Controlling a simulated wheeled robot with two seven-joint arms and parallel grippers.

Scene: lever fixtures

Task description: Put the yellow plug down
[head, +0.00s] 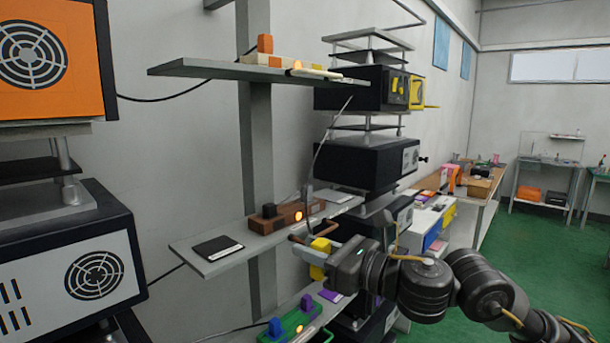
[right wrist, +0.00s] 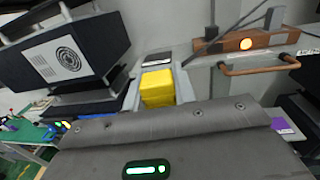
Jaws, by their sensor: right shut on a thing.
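A yellow plug (head: 321,245) is in my right gripper (head: 316,256), just in front of the middle wall shelf. In the right wrist view, the yellow plug (right wrist: 158,88) sits between the two grey fingers of the right gripper (right wrist: 159,84), which are shut on it. The plug is held in the air; parts of it are hidden by the fingers. My left gripper is in neither view.
The middle shelf (head: 207,266) holds a black pad (head: 216,247) and a brown fixture (head: 287,217) with a black block, a lit lamp and a handle. Below is a green fixture (head: 290,325) with blue and purple blocks. Dark equipment (head: 375,160) stands behind.

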